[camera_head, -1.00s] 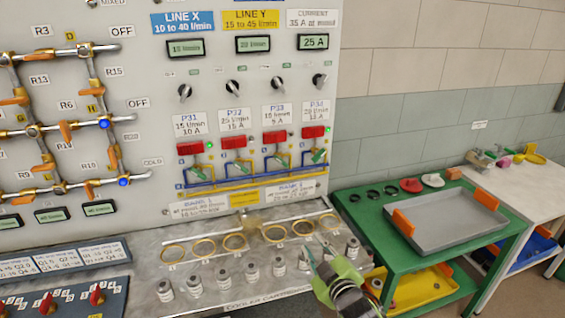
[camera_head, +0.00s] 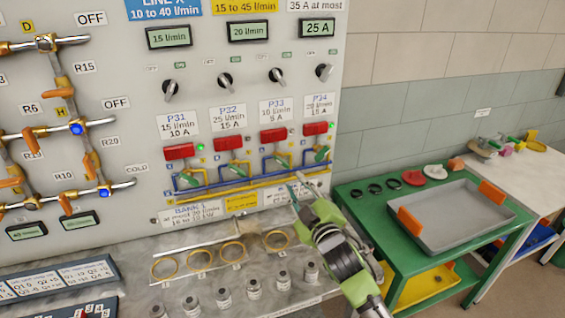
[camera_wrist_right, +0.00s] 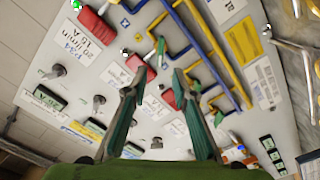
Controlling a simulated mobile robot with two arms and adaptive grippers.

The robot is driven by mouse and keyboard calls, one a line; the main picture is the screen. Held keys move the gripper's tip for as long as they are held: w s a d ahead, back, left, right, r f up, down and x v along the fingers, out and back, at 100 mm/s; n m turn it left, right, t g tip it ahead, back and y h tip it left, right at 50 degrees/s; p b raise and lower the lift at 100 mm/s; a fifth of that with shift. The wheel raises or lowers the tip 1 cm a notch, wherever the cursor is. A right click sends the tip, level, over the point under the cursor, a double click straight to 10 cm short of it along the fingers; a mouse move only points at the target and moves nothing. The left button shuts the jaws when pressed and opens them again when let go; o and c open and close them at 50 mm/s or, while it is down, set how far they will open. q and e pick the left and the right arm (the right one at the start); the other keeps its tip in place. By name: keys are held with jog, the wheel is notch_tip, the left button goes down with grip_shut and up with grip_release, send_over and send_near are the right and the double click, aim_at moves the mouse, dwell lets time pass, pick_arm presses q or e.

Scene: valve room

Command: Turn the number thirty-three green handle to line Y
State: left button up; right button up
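The P33 green handle (camera_head: 282,160) sits below the P33 label (camera_head: 278,109) and its red block (camera_head: 273,135), by the blue and yellow pipes. In the right wrist view, the handle (camera_wrist_right: 160,48) shows just beyond my fingertips, with no clear contact. My right gripper (camera_head: 297,184) is below and slightly right of the handle in the head view. In the wrist view its fingers (camera_wrist_right: 160,78) stand apart with nothing between them. The yellow sign of line Y (camera_head: 246,6) is partly cut off at the top. My left gripper is out of view.
The P32 handle (camera_head: 237,170) and P34 handle (camera_head: 322,153) flank the P33 handle closely. Below is a metal ledge with brass rings (camera_head: 233,252) and several small cylinders (camera_head: 254,289). A green table (camera_head: 352,203) with a grey tray (camera_head: 456,232) stands to the right.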

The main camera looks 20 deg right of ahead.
aim_at(283, 164)
jog(key=w+p, duration=0.1)
jog(key=w, duration=0.8)
jog(key=shift+w+a+p, duration=0.15)
jog(key=shift+w+p, duration=0.2)
jog(key=shift+w, duration=0.55)
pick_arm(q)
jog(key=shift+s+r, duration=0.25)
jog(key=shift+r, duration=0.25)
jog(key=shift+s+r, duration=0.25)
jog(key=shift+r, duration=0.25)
pick_arm(e)
grip_shut()
